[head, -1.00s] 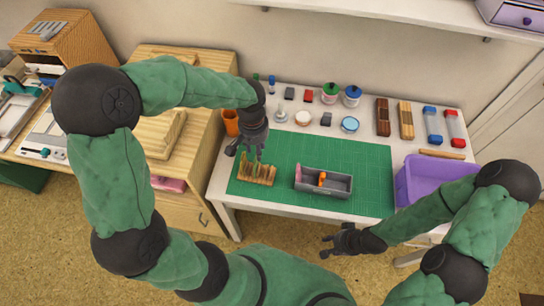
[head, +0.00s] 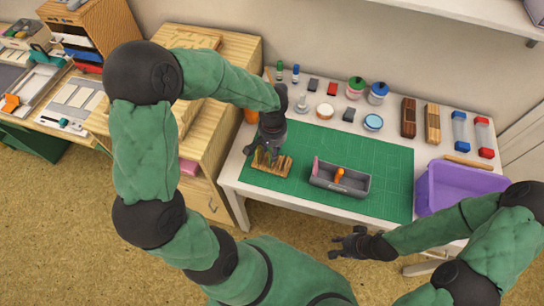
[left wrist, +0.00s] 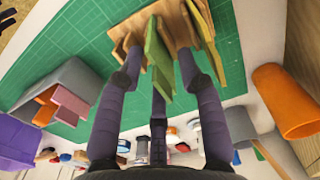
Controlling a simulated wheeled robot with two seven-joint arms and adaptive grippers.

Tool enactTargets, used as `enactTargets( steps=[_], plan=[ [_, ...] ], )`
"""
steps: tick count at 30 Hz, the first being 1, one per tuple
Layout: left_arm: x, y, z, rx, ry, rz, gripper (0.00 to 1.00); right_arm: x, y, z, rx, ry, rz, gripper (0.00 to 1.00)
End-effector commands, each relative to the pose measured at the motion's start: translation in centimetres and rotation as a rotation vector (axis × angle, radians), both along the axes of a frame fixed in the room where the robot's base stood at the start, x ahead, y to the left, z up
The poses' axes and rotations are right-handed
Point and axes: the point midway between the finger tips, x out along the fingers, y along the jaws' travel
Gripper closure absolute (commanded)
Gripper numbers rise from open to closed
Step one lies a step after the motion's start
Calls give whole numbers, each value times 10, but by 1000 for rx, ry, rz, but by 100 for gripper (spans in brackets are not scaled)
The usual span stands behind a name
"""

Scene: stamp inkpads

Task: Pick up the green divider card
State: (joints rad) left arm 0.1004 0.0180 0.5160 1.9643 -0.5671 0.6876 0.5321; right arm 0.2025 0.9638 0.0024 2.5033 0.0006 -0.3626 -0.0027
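The green divider card (left wrist: 155,50) stands in the wooden slotted rack (left wrist: 176,16), seen in the left wrist view. The rack (head: 272,171) also shows in the head view, at the left of the green cutting mat (head: 390,165). A yellow-green card (left wrist: 204,40) stands beside the green one. My left gripper (left wrist: 163,62) is open around the green card, with fingers on both sides and one in front; no firm contact is visible. In the head view the left gripper (head: 268,148) hides most of the cards. My right gripper (head: 342,246) hangs empty before the table, fingers spread.
A grey tray (head: 325,187) with a pink and an orange card stands right of the rack. A purple bin (head: 455,190) is at the table's right. An orange cup (left wrist: 287,100) is near the left gripper. Jars, stamps and bottles line the back.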

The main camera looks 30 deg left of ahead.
Motion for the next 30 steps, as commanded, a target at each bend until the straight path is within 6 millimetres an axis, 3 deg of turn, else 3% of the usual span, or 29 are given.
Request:
enactTargets(
  steps=[3,10,11,12,15,16,30],
  plan=[
    [0,-1,-17,-2,3,1,63,0,0,-8,0,0,0,65],
    [0,-1,-18,-1,1,0,63,0,0,-7,0,0,0,65],
    [0,-1,-18,-1,1,0,66,0,0,-7,0,0,0,65],
    [0,-1,-18,-1,1,0,77,0,0,-7,0,0,0,65],
    [0,-1,-18,-1,1,0,99,0,0,-7,0,0,0,65],
    [0,-1,-18,-1,1,0,100,0,0,-7,0,0,0,65],
    [1,-1,-10,-1,0,1,100,0,0,-4,0,0,0,65]
  ],
)
